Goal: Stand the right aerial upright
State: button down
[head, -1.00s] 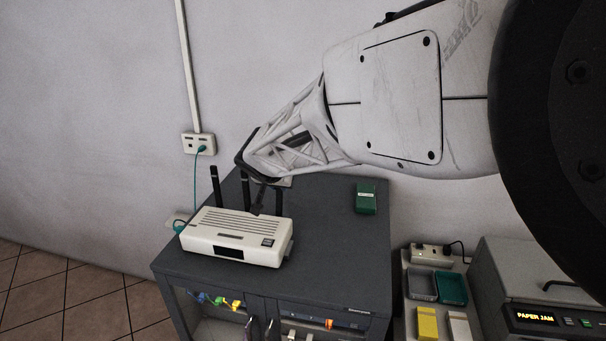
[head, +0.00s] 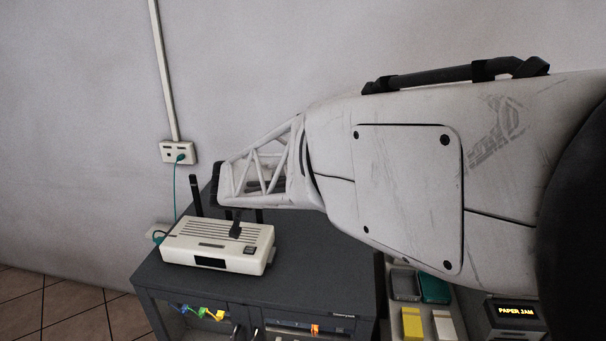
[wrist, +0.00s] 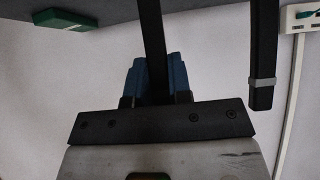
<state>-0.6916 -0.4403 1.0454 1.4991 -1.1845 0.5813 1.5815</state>
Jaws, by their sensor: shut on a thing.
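The white router (head: 218,246) stands on the dark cabinet top. Its left aerial (head: 196,195) is a black bar standing nearly upright; it also shows in the wrist view (wrist: 263,50) with a grey band. My gripper (wrist: 154,80) has blue fingers shut around the right aerial (wrist: 151,30), a black bar that runs past them close to straight in the wrist view. In the head view my gripper hides most of this aerial, so its exact tilt cannot be told. A dark piece overlaps the router's top there; I cannot tell what it is.
A wall socket (head: 178,152) with a teal cable is on the wall at the left. A green box (wrist: 65,20) lies on the cabinet top. Trays and a yellow box (head: 411,324) stand right of the cabinet.

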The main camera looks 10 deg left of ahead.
jog(key=c, duration=1)
grip_release()
jog(key=shift+c, duration=0.2)
jog(key=shift+s+r, duration=0.1)
jog(key=v, duration=0.7)
jog(key=shift+s, duration=0.2)
jog(key=shift+d+r, duration=0.1)
jog(key=shift+r, duration=0.1)
